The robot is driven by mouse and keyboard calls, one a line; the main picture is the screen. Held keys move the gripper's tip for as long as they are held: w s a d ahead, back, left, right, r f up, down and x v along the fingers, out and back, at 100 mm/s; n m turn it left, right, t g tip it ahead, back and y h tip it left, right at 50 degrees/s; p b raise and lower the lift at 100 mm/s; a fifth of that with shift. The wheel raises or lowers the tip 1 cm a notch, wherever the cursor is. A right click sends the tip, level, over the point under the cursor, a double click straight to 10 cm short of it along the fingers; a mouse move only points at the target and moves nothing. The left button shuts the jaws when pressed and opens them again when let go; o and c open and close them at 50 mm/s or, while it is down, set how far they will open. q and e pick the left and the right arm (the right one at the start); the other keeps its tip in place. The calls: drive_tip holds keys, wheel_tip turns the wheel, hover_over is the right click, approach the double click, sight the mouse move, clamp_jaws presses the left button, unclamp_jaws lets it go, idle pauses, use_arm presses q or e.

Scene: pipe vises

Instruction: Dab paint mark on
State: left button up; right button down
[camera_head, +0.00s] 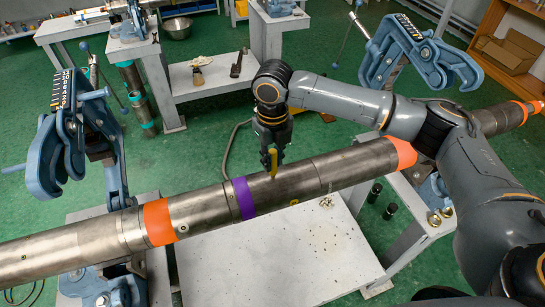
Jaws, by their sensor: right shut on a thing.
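A long steel pipe (205,205) runs across the view from lower left to upper right. It carries an orange band (158,222) at the left, a purple band (243,198) near the middle and another orange band (402,152) at the right. My right gripper (271,149) points down above the pipe, just right of the purple band. It is shut on a yellow paint marker (272,163). The marker's lower end is at the pipe's upper surface; I cannot tell whether it touches. My left gripper is not in view.
Blue pipe vises stand open at the left (62,150) and right (415,50). A pale bench (280,255) lies below the pipe. Dark cylinders (389,211) stand at its right.

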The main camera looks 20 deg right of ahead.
drive_tip(key=shift+p, duration=0.45)
idle(1.1)
wheel_tip(320, 180, up, 7)
drive_tip(key=p, duration=0.8)
idle(0.6)
